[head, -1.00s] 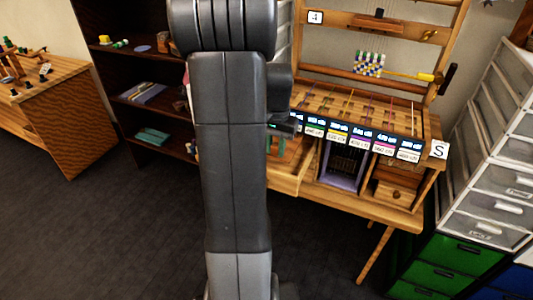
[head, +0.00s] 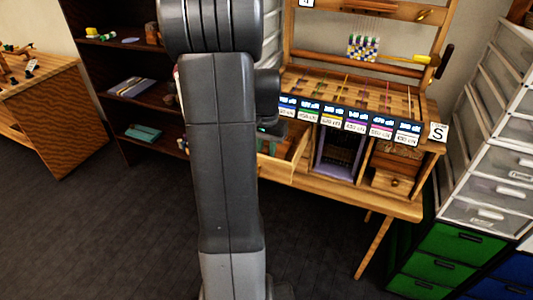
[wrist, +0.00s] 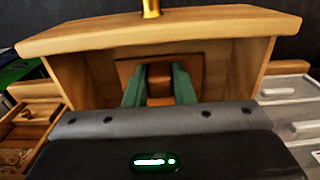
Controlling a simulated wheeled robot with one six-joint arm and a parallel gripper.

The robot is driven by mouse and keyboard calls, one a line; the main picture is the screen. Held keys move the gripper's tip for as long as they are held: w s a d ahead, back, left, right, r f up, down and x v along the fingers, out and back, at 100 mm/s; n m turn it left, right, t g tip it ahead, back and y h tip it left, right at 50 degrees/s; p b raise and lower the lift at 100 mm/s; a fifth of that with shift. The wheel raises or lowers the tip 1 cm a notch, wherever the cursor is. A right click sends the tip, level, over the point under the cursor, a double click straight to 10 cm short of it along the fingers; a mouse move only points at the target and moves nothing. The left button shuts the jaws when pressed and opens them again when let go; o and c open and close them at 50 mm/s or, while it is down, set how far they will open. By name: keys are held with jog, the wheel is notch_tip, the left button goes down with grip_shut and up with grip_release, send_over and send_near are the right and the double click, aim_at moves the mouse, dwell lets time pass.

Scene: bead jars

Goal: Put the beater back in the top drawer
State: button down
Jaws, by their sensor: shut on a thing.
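In the wrist view my gripper (wrist: 160,72), with green fingers, is shut on a brown wooden piece (wrist: 160,88), which seems to be the beater. Its full shape is hidden. The fingers and the piece are within the outline of an open wooden drawer (wrist: 190,31); I cannot tell whether the piece touches the drawer floor. A brass knob is on the drawer front. In the head view the open drawer (head: 290,169) sticks out from the loom bench's left side. My arm hides most of my gripper and the drawer's left part there.
The wooden loom bench (head: 385,207) has a row of coloured labels (head: 354,122) and a small lower drawer (head: 391,183). White drawer units (head: 485,180) and green drawers (head: 445,255) stand at right. A dark shelf (head: 140,95) stands at left. The dark floor in front is clear.

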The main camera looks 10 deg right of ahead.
jog(key=shift+f, duration=0.2)
jog(key=c, duration=1.2)
grip_release()
notch_tip(320, 180, up, 12)
jog(key=p, duration=0.1)
jog(key=shift+r, duration=0.25)
